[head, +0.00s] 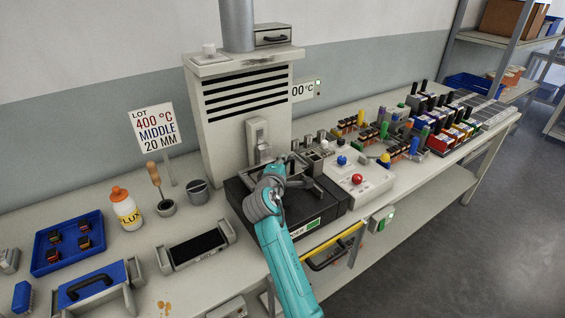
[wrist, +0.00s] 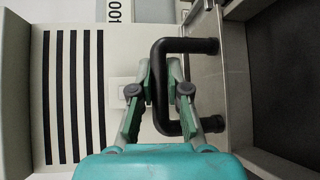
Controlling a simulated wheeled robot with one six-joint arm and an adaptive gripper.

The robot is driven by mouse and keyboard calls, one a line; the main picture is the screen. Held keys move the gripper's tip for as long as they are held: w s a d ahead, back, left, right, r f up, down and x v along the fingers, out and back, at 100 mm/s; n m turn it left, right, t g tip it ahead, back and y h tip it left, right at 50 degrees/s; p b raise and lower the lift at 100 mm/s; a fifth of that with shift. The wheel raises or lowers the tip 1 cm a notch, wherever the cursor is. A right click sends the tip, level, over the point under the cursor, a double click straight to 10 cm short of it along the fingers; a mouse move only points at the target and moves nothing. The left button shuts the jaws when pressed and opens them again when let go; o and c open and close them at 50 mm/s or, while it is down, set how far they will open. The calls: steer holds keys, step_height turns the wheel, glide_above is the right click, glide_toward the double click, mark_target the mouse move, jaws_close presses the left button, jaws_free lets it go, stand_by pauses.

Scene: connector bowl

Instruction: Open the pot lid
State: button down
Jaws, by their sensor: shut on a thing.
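The pot (head: 325,212) is a dark box with a green label on its front, standing at the bench's front edge before the vented housing. The lid shows in the wrist view as a grey metal plate (wrist: 208,90) with a black U-shaped handle (wrist: 188,45). My gripper (wrist: 162,75) has its two fingers closed on the handle's long bar, one on each side. In the head view my gripper (head: 278,168) is over the pot, and my arm hides much of the lid and handle. I cannot tell the lid's angle exactly.
The vented housing (head: 240,105) rises close behind the pot. A control box (head: 360,182) with blue and red buttons stands to its right, and a black-topped tray (head: 195,247) to its left. A flux bottle (head: 126,210) and a blue parts tray (head: 68,244) stand further left.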

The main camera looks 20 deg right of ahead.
steer(key=s+d, duration=0.1)
steer(key=s, duration=0.2)
steer(key=s+d, duration=0.1)
steer(key=s, duration=0.4)
steer(key=shift+s+d, duration=0.3)
steer(key=shift+d, duration=0.1)
steer(key=c, duration=1.1)
jaws_free()
steer(key=shift+c, duration=0.2)
steer(key=v, duration=1.2)
